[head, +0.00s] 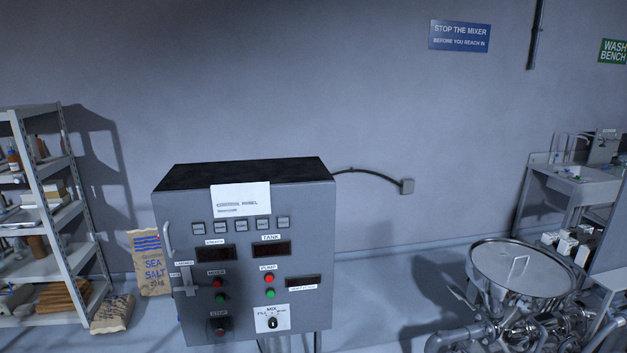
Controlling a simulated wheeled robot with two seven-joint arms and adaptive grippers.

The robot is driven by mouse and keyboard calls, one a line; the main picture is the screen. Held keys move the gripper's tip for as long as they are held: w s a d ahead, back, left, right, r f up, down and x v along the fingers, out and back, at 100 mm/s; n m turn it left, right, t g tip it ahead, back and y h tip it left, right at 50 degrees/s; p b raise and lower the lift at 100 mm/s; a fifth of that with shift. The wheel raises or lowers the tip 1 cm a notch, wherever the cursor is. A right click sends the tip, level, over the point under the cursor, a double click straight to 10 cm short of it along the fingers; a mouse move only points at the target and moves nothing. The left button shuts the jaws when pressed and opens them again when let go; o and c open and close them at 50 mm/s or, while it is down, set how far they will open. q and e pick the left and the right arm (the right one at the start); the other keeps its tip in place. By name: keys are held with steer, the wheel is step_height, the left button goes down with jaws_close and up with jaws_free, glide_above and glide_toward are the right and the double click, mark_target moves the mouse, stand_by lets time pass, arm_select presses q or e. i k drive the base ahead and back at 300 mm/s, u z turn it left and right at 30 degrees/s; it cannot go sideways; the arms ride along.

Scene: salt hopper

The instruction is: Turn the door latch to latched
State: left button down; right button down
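The grey control panel (240,270) stands in the middle of the head view, with a paper sign (240,199) at its top. On the left edge of its front is a small grey door latch (188,280) with an upright bar. A small white label above it seems to read "latched"; other marks by it are too small to read, so I cannot tell the latch's setting. A pale curved door handle (167,240) is above it. The door looks closed. Neither of my grippers is in view.
The panel front also carries red and green buttons (269,279), dark displays and a rotary knob (272,323). A salt sack (150,264) and a metal shelf (55,245) stand to the left. A steel hopper (522,268) is at the right. Floor between panel and hopper looks clear.

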mark_target(187, 287)
steer(key=u, duration=0.45)
steer(key=k, duration=0.5)
steer(key=u, duration=1.25)
steer(key=i, duration=1.35)
steer(key=z, duration=0.3)
